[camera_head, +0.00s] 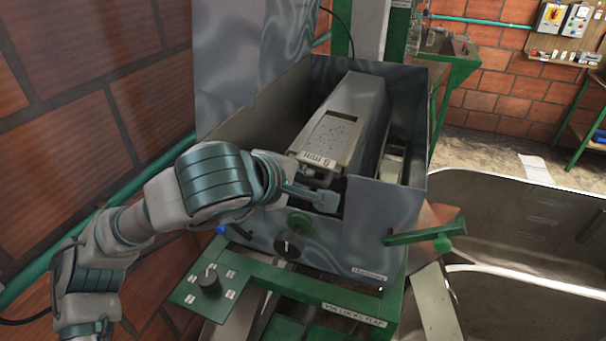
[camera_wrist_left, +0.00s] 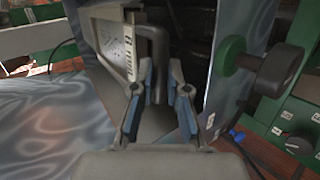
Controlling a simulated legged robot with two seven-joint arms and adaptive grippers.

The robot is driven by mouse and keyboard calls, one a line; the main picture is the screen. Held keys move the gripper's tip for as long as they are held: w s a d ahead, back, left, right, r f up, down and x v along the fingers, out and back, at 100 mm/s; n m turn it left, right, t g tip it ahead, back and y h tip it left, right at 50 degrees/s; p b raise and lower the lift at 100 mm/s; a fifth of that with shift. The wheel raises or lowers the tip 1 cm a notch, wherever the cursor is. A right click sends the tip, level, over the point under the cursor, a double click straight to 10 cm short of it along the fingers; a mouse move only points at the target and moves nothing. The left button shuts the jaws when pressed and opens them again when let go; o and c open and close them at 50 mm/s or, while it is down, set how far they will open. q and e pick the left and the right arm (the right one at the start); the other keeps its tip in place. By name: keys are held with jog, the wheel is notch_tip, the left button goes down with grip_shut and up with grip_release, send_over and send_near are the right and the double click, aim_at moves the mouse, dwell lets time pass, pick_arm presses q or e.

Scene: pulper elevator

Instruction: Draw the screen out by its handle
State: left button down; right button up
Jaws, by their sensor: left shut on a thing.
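My left gripper (camera_head: 328,198) is at the screen's front end, inside the housing's front opening. In the left wrist view the grey bent-bar handle (camera_wrist_left: 158,45) runs down between the two blue-padded fingers of my left gripper (camera_wrist_left: 160,92), which are shut on it. The screen's labelled end (camera_wrist_left: 115,45) also shows there, left of the handle. My right gripper is not in view.
A green-and-black knob (camera_head: 291,240) and a green lever (camera_head: 424,233) stick out from the housing's front. A green control panel (camera_head: 210,290) is below left. A large metal basin (camera_head: 530,225) stands at right. A brick wall is close at left.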

pick_arm(q)
jog(key=shift+s+a+b, duration=0.15)
jog(key=shift+s+a, duration=0.15)
jog(key=shift+s, duration=0.5)
jog(key=shift+s+a+b, duration=0.1)
jog(key=shift+s+a, duration=0.25)
jog(key=shift+s, duration=0.45)
jog(key=shift+s+a+b, duration=0.15)
jog(key=shift+s+a, duration=0.15)
jog(key=shift+s, duration=0.6)
jog(key=shift+s+a, duration=0.3)
jog(key=shift+s, duration=0.6)
jog(key=shift+s+a, duration=0.35)
jog(key=shift+s, duration=0.6)
jog(key=shift+s+a, duration=0.3)
jog(key=shift+s, duration=0.6)
jog(key=c, duration=1.1)
grip_release()
jog(key=shift+s+r, duration=0.1)
jog(key=shift+r, duration=0.05)
